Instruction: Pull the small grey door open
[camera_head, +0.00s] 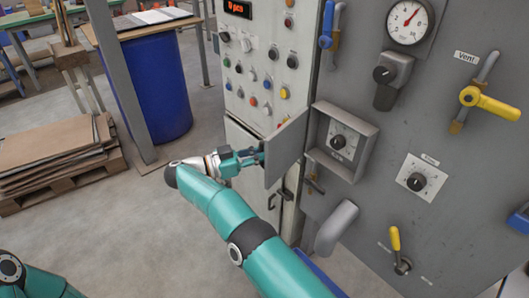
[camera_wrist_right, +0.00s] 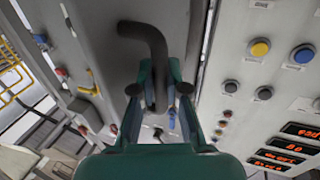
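The small grey door (camera_head: 286,150) stands swung out from a shallow grey box (camera_head: 370,155) on the machine's front. A black knob (camera_head: 338,142) shows on a light plate inside the box. My right gripper (camera_head: 256,155) is at the door's outer face, on its left side. In the right wrist view, the gripper's fingers (camera_wrist_right: 160,88) lie on both sides of the dark bent door handle (camera_wrist_right: 150,42) and look shut on it. The door hides the fingertips' far side in the head view. My left gripper is out of view; only part of the left arm shows at bottom left.
A white control panel (camera_head: 262,60) with several buttons stands behind the gripper. A grey bent pipe (camera_head: 336,228) sticks out below the box. Yellow and blue handles (camera_head: 490,103) (camera_head: 327,25) stand to the right and above. Open floor (camera_head: 120,235) lies to the left.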

